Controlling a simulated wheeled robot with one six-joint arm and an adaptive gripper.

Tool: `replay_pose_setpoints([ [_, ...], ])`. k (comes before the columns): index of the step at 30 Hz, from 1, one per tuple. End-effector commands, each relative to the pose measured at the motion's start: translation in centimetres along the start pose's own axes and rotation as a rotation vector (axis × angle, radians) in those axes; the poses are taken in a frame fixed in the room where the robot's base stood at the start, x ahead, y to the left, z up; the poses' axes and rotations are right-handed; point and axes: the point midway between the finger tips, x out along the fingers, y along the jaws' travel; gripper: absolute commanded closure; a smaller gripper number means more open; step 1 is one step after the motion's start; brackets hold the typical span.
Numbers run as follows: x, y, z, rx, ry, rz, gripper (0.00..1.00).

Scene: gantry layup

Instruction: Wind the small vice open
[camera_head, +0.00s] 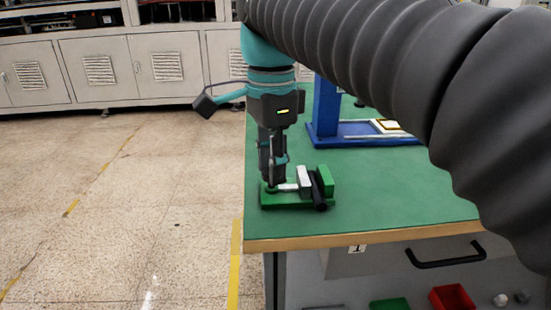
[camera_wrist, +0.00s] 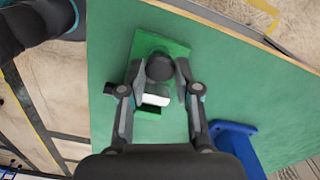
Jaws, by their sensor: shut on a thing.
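The small vice (camera_head: 290,201) lies on the green bench top near its front left corner. It has a green base, a pale sliding jaw (camera_head: 304,180) and a green fixed jaw (camera_head: 325,180). A black cylinder (camera_head: 319,197) sits between the jaws and sticks out toward the front. In the wrist view the vice base (camera_wrist: 175,48) shows under a round dark knob (camera_wrist: 160,67), with the pale jaw (camera_wrist: 157,99) below it. My gripper (camera_head: 272,182) points down at the left end of the vice. Its fingers (camera_wrist: 158,73) are shut on the knob from both sides.
A blue stand (camera_head: 325,120) with a pale tray-like piece (camera_head: 385,127) stands behind the vice on the bench (camera_head: 400,190). The green top right of the vice is clear. A drawer handle (camera_head: 447,257) and a red bin (camera_head: 452,298) are below the front edge.

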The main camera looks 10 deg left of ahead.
Motion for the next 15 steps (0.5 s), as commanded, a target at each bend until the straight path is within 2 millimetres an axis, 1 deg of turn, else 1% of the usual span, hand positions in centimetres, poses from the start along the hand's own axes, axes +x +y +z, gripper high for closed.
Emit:
replay_pose_setpoints([
  [8,-0.07,0.00,0.00,-0.032,0.000,0.001,1.00],
  [15,-0.23,0.02,0.00,-0.161,0.000,0.003,1.00],
])
